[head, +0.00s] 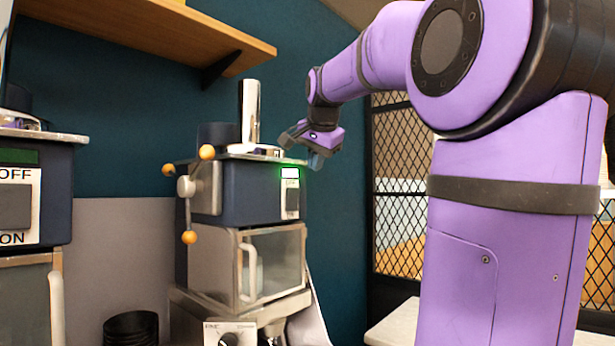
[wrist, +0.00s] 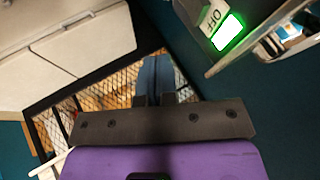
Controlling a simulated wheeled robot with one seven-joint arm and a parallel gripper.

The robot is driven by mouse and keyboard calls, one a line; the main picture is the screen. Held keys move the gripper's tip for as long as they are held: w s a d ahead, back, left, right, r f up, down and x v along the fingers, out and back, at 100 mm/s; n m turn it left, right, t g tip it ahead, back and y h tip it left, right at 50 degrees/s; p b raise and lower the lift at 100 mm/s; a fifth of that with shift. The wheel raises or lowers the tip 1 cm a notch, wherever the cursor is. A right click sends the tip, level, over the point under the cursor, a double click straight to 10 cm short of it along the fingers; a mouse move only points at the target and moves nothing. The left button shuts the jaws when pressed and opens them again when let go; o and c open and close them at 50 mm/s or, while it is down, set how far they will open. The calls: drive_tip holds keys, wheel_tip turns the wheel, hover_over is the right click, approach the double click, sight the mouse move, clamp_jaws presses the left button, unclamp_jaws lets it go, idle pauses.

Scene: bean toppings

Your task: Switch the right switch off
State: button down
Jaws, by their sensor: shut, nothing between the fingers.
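The right switch (head: 292,203) is a dark rocker on a white plate on the front of the right machine. The green-framed light (head: 290,173) above it is lit. In the wrist view the lit light (wrist: 228,32) and the OFF label (wrist: 209,16) show at the upper right; the rocker is mostly cut off. My gripper (head: 316,160) is at the upper right of the switch, apart from it as far as I can tell. In the wrist view my gripper (wrist: 155,75) is shut and empty, its blue-grey fingers together.
The right machine (head: 245,205) has orange-knobbed handles on its left and a metal cylinder (head: 249,110) on top. A left machine with its own switch (head: 14,208) stands at the left edge. A wooden shelf (head: 150,35) hangs above. A mesh door (head: 400,190) is behind my arm.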

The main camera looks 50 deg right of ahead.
sight(297, 195)
drive_tip(key=shift+w+d+f, duration=0.6)
drive_tip(key=shift+w+f, duration=0.5)
drive_tip(key=shift+w, duration=0.35)
drive_tip(key=shift+w+d+f, duration=0.65)
drive_tip(key=shift+w+f, duration=0.5)
drive_tip(key=shift+w, duration=0.25)
drive_tip(key=shift+w+d+f, duration=0.6)
drive_tip(key=shift+w+f, duration=0.5)
drive_tip(key=shift+w, duration=0.35)
drive_tip(key=shift+w+r, duration=0.15)
drive_tip(key=shift+w, duration=0.25)
drive_tip(key=shift+r, duration=0.25)
